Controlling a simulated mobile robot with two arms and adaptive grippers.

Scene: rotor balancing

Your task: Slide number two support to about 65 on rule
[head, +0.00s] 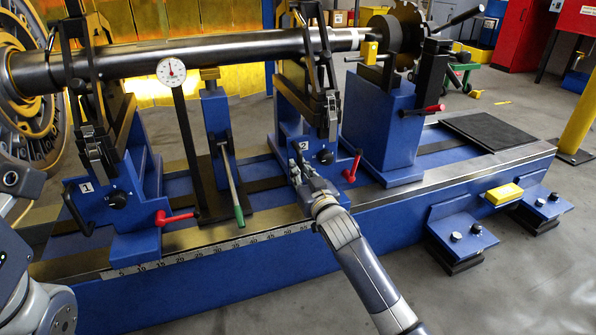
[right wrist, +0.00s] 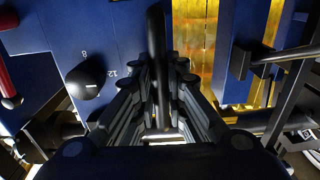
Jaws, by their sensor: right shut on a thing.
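The number two support (head: 290,115) is a blue block marked "2" on the machine bed, under the long shaft (head: 200,52). It has a black knob (head: 325,157) and a red lever (head: 352,166) on its right side. My right gripper (head: 299,172) is at its front left. In the right wrist view my fingers (right wrist: 158,105) are shut around a black upright handle (right wrist: 157,45) beside the blue face. The rule (head: 210,250) runs along the bed's front edge; its high numbers end near my right arm, which hides part of it. My left gripper is not seen.
The number one support (head: 140,185) stands at left with a red lever (head: 175,217). A dial gauge (head: 171,71) on a post and a green-handled lever (head: 232,190) stand between the supports. A blue pedestal (head: 385,125) stands close to the right of support two.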

